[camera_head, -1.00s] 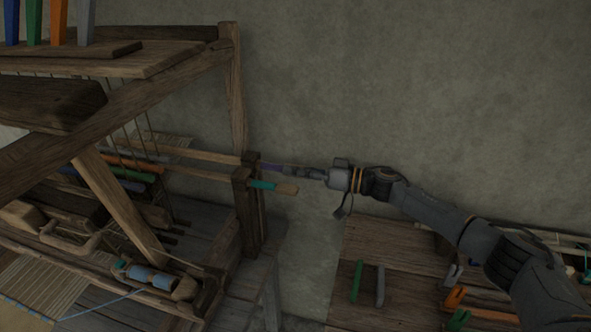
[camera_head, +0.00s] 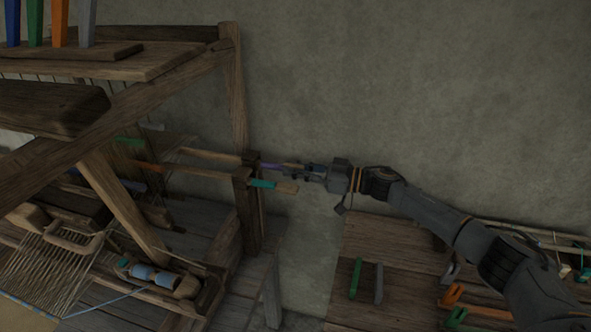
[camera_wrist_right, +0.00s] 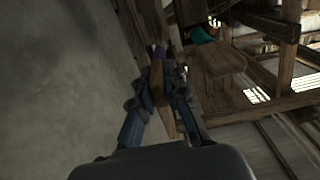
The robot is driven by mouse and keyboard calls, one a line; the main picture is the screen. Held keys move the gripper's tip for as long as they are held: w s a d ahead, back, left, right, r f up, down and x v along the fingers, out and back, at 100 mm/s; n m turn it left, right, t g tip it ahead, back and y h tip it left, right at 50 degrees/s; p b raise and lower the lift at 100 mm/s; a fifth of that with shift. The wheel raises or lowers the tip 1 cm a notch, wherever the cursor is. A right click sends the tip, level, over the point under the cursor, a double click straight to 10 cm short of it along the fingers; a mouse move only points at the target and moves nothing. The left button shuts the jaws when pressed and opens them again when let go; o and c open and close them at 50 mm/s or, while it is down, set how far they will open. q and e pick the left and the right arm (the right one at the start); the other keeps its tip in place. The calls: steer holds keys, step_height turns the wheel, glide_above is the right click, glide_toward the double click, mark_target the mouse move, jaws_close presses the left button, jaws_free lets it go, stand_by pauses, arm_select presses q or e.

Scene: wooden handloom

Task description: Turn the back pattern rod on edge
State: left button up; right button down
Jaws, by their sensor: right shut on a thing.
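The back pattern rod (camera_head: 269,166), with a purple band, sticks out of the right side of the loom (camera_head: 238,100). My right gripper (camera_head: 302,171) is shut on its wooden end, beside the loom post. In the right wrist view the wooden end (camera_wrist_right: 158,88) lies between my fingers (camera_wrist_right: 160,105), with the purple band (camera_wrist_right: 154,52) just beyond. The fingers show one above the other in the head view. A second rod with a teal band (camera_head: 263,184) and bare wooden end runs in front, apart from my fingers. My left gripper is out of view.
Inside the loom, a green bar (camera_head: 130,141) and an orange bar (camera_head: 142,166) sit at different heights. A wooden table (camera_head: 390,245) at lower right bears green and grey pieces and orange clips. Plain wall (camera_head: 420,90) lies behind my arm.

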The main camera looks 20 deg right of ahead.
stand_by(0.3)
steer(key=c, duration=1.4)
jaws_free()
steer(key=shift+o, duration=0.2)
steer(key=shift+d, duration=0.15)
steer(key=v, duration=1.1)
steer(key=shift+s+d, duration=0.25)
steer(key=shift+s, duration=0.05)
steer(key=shift+r, duration=0.1)
